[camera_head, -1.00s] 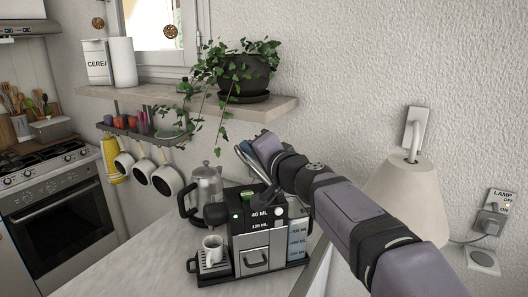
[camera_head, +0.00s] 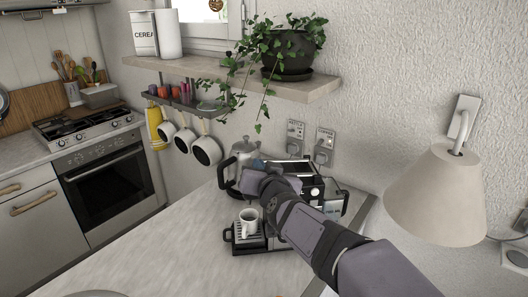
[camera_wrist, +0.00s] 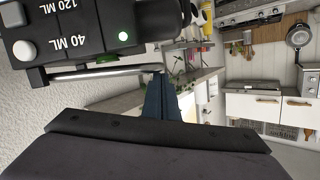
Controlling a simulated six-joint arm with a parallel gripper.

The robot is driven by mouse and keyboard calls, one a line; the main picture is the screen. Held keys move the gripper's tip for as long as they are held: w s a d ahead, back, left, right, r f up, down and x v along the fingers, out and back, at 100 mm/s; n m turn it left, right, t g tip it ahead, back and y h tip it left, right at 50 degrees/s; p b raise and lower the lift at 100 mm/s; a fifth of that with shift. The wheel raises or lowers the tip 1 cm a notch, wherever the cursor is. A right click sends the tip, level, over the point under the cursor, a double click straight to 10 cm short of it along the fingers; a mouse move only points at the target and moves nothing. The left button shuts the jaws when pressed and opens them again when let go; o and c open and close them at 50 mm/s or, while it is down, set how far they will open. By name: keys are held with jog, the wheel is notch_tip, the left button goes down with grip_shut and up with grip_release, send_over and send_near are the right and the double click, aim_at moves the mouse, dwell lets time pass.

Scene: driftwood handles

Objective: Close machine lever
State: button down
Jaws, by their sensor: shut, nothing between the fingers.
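The coffee machine (camera_head: 318,190) stands on the counter, partly hidden behind my arm in the head view. In the wrist view its button panel (camera_wrist: 75,30), with 40 ML and 120 ML labels and a lit green light, fills the upper left. A thin metal bar (camera_wrist: 100,73), which looks like the lever, runs along the panel's edge and ends close to my fingertips. I cannot tell whether they touch. My gripper (camera_wrist: 158,90) is shut and empty, beside the machine. In the head view my gripper (camera_head: 257,164) is near the machine's top left.
A white cup (camera_head: 249,222) stands on the machine's drip tray. A shelf (camera_head: 220,72) with a trailing plant (camera_head: 287,50) hangs above. A lamp (camera_head: 437,195) is at the right. The front counter is mostly clear.

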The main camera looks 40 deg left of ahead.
dwell(0.4)
jog(key=r+p, duration=0.2)
jog(key=r, duration=0.1)
jog(key=r+p, duration=0.1)
jog(key=p, duration=0.1)
jog(key=shift+w+d+r, duration=0.25)
jog(key=shift+d, duration=0.05)
jog(key=b+v, duration=0.2)
jog(key=v, duration=0.7)
jog(key=shift+s+d+f, duration=0.3)
jog(key=shift+s, duration=0.1)
